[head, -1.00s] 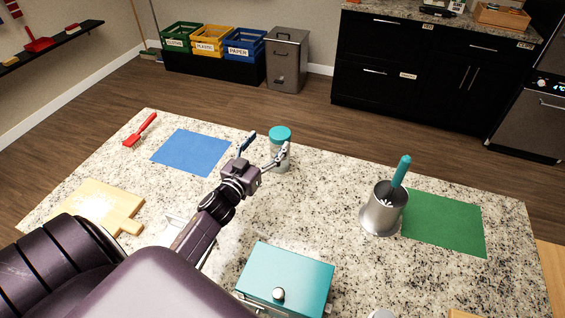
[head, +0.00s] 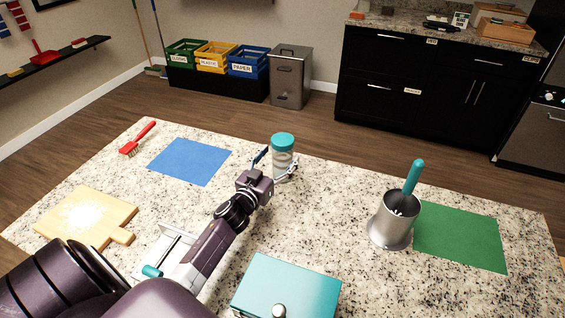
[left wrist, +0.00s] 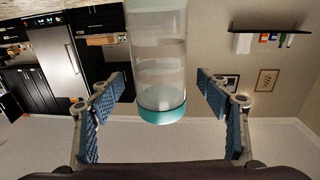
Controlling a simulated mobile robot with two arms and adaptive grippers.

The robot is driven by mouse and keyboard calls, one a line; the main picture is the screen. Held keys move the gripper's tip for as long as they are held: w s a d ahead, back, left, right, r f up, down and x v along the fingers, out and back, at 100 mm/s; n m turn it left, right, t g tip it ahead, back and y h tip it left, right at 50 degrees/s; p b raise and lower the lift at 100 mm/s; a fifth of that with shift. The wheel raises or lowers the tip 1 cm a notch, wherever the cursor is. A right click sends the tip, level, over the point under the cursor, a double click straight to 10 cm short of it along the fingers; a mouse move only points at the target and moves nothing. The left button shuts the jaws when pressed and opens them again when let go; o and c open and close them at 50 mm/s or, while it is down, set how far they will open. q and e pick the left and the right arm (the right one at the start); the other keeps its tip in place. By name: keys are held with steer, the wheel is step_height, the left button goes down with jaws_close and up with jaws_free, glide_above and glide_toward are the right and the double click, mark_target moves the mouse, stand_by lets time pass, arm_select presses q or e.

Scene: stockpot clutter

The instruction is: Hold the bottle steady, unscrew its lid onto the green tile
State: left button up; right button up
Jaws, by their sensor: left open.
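The clear bottle (head: 284,168) with its teal lid (head: 283,140) stands upright near the far edge of the counter. My left gripper (head: 275,163) is at the bottle, its fingers apart. In the left wrist view the bottle (left wrist: 160,60) appears upside down with its lid (left wrist: 162,112) below, between the open fingers of my left gripper (left wrist: 162,110). A gap shows on both sides, so the fingers do not touch it. The green tile (head: 460,236) lies flat on the right of the counter and is bare where visible. My right gripper is not in view.
A metal pot (head: 391,226) with a teal-handled brush stands by the tile's left edge. A teal box (head: 290,285) is at the front. A blue mat (head: 189,161), red brush (head: 138,139) and wooden board (head: 85,217) lie left. The counter between bottle and pot is clear.

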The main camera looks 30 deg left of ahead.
arm_select(q)
steer(key=shift+w+a, duration=0.15)
steer(key=shift+w, duration=1.15)
steer(key=c, duration=1.4)
steer(key=shift+r, duration=0.15)
steer(key=shift+r, duration=0.6)
step_height(320, 180, up, 19)
steer(key=p, duration=0.3)
steer(key=shift+f, duration=0.2)
